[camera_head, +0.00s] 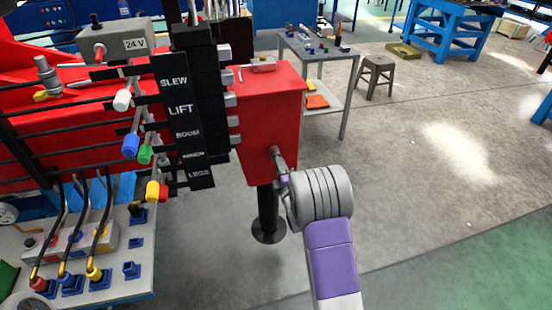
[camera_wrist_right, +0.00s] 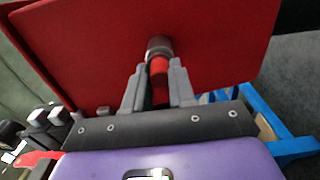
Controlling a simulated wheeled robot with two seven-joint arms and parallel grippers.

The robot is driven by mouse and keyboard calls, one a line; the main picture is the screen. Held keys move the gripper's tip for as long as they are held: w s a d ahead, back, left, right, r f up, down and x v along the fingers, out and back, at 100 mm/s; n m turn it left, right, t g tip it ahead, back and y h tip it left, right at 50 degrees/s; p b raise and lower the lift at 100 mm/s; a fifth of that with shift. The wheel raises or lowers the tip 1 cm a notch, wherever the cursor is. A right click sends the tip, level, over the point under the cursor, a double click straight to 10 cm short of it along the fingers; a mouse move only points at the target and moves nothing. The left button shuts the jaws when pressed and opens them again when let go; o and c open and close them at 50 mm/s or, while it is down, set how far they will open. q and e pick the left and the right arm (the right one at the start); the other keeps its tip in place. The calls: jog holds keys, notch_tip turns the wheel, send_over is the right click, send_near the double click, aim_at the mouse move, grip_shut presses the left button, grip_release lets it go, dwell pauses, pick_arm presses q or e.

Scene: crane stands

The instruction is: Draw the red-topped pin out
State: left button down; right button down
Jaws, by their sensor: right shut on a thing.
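The pin (camera_wrist_right: 158,66) shows a red end between the fingers of my right gripper (camera_wrist_right: 160,82) in the right wrist view. A grey collar (camera_wrist_right: 159,46) sits around it at the face of the red box (camera_wrist_right: 90,45). In the head view my right gripper (camera_head: 284,181) is at the lower right side of the red box (camera_head: 268,110), where a grey stub (camera_head: 277,158) sticks out. The gripper is shut on the red part, which is mostly hidden in the head view. I cannot tell how deep the pin sits. My left gripper is not in view.
A lever bank with a black label plate (camera_head: 182,120) and coloured knobs stands left of the box. Below it are hoses on a pale panel (camera_head: 125,275). A grey table (camera_head: 318,50) and a stool (camera_head: 376,70) stand behind.

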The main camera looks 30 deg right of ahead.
jog(key=shift+v, duration=2.95)
